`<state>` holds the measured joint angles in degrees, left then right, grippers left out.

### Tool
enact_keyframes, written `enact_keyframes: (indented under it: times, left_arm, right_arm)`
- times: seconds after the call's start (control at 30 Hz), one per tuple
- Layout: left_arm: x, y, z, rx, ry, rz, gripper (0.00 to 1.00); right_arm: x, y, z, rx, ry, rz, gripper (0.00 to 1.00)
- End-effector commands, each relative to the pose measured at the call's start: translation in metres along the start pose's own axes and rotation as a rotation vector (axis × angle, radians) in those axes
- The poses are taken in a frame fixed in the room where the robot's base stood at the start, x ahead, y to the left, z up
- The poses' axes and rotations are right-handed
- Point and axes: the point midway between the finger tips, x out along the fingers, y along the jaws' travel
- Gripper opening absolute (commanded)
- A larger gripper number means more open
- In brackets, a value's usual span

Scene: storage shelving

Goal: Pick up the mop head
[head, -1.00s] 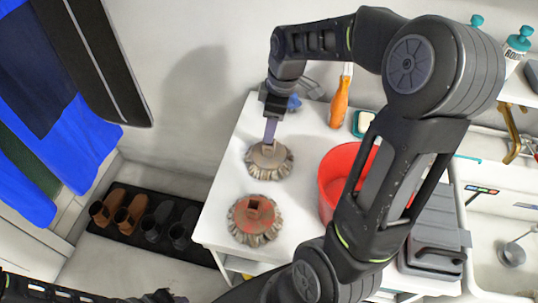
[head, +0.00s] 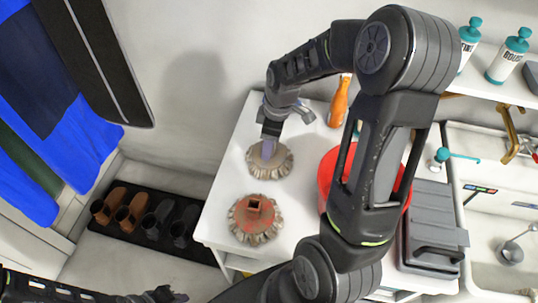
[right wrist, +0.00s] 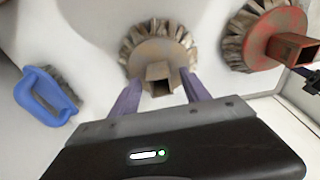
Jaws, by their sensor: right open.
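Two round mop heads with grey bristles lie on the white table. The tan one (head: 270,160) lies farther back, and the red one (head: 252,218) lies nearer. In the right wrist view the tan mop head (right wrist: 158,62) has its square socket close to the fingertips, and the red one (right wrist: 277,38) is at the upper right. My right gripper (head: 268,148) is over the tan mop head, its purple fingers (right wrist: 160,98) open on either side of the socket. Whether they touch it, I cannot tell. My left gripper (head: 165,294) is low at the bottom left, away from the table.
A blue-handled brush (right wrist: 47,96) lies beside the tan mop head. An orange bottle (head: 339,102) and a red bucket (head: 326,180) share the white table (head: 222,205). Shoes (head: 128,212) stand on a black mat at left. A sink (head: 485,235) is at right.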

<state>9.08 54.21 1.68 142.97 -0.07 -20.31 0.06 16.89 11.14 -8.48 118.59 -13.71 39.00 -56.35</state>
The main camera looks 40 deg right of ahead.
Motion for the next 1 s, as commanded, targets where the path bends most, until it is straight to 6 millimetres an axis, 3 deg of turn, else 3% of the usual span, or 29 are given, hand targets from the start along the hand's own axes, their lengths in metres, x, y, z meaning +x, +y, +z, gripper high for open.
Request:
enact_keyframes:
  times: [0.57, 1.0]
  left_arm:
    - [0.0001, -0.0001, 0.0001, 0.0, 0.0, 0.0, 0.24]
    - [0.0001, -0.0001, 0.0001, 0.0, 0.0, 0.0, 0.24]
  right_arm:
    - [0.0005, 0.0002, -0.0001, 0.0, 0.001, 0.001, 0.55]
    - [0.0005, 0.0002, -0.0001, 0.0, 0.0, 0.001, 0.2]
